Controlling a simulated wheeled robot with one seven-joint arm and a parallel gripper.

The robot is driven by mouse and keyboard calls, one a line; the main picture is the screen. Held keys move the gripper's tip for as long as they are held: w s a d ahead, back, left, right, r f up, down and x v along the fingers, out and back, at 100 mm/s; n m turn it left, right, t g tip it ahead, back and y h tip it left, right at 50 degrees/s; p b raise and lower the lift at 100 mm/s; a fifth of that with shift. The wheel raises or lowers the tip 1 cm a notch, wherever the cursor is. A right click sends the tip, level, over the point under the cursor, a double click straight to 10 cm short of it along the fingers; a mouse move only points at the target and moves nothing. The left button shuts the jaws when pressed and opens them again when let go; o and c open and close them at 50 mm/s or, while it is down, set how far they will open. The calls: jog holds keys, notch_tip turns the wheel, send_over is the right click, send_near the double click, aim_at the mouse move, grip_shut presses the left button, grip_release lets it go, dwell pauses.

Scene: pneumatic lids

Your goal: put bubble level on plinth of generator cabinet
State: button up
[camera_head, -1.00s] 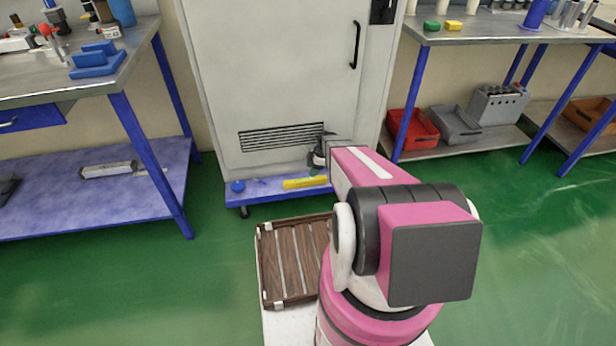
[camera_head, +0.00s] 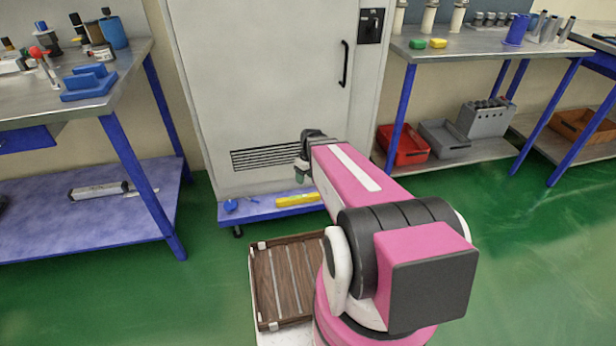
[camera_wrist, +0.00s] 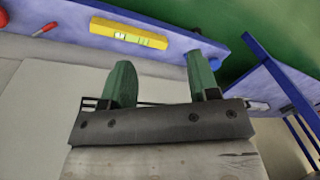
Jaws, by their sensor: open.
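The yellow bubble level (camera_head: 298,200) lies on the blue plinth (camera_head: 262,211) of the grey generator cabinet (camera_head: 270,90). In the wrist view the level (camera_wrist: 128,33) lies on the blue plinth (camera_wrist: 182,45), beyond my fingertips, with its vials showing. My gripper (camera_wrist: 160,75) is open, its two green fingers apart with nothing between them. In the head view my gripper (camera_head: 302,178) is partly hidden by my arm and hangs in front of the cabinet, above the plinth and apart from the level.
A slatted wooden tray (camera_head: 283,285) is beside my arm. Workbenches stand left (camera_head: 75,110) and right (camera_head: 470,50). Green floor is clear on both sides.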

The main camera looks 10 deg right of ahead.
jog(key=s+r+m+h, duration=0.1)
jog(key=s+r+m, duration=0.5)
jog(key=s+r, duration=0.1)
jog(key=shift+s+a+r+m+h, duration=0.15)
jog(key=shift+s+a+m+h, duration=0.2)
jog(key=shift+s, duration=0.25)
